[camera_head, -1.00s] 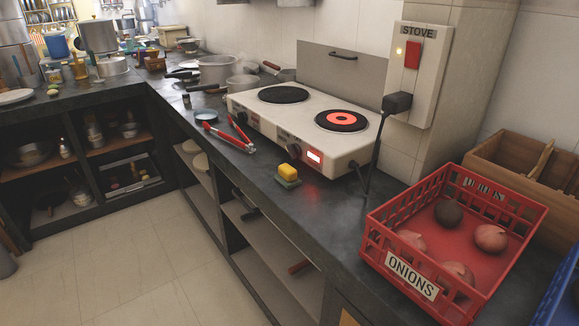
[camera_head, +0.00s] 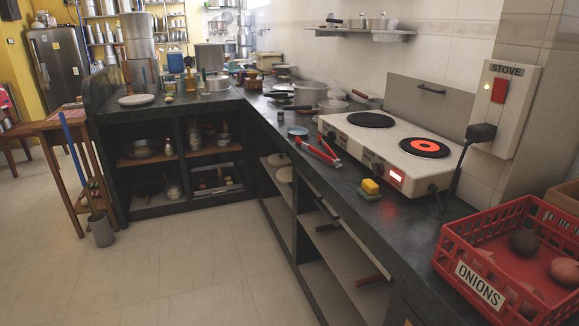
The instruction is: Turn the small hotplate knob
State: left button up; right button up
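The white two-burner hotplate (camera_head: 397,141) stands on the dark counter at the right. Its right burner (camera_head: 424,147) glows orange-red and its left burner (camera_head: 371,119) is dark. Dark knobs sit on its front face: one (camera_head: 376,168) shows beside the lit red panel (camera_head: 396,175), and another lies further left, partly behind the red-handled tongs (camera_head: 322,152). The knobs are too small to tell their setting. Neither of my grippers is in view.
A yellow sponge on a green pad (camera_head: 370,189) lies on the counter before the hotplate. A red onion crate (camera_head: 452,245) stands to the right. A wall stove switch (camera_head: 498,90) has a plug and cable by the hotplate. The tiled floor at left is open.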

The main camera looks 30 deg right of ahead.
aim_at(378, 169)
jog(key=u, duration=0.15)
jog(key=i, duration=3.4)
jog(key=z, duration=3.65)
